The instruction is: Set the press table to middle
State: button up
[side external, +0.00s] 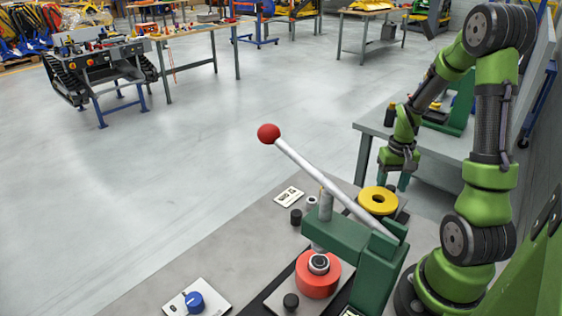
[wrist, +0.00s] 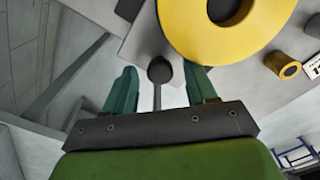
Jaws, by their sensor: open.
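A green press (side external: 345,240) stands on the grey bench, with a pale lever (side external: 330,185) slanting up to a red ball (side external: 268,133). Under its ram, a red round block (side external: 317,280) holding a metal ring sits on a light plate on a dark base. I cannot tell how the press table is set. A black knob (side external: 291,301) stands in front of the red block. My gripper (side external: 394,180) is open and empty, behind and right of the press, above the bench's far edge. In the wrist view a dark knob on a thin stem (wrist: 160,70) shows between the fingers (wrist: 160,88).
A yellow ring (side external: 378,201) lies near my gripper; it also shows in the wrist view (wrist: 180,25). A brass bushing (wrist: 283,66) lies beside it. A blue knob (side external: 195,302) on a pale plate stands front left.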

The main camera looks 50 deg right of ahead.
aim_at(370, 208)
grip_shut()
dwell(0.3)
jog(key=a, duration=1.3)
grip_release()
notch_tip(370, 208, up, 17)
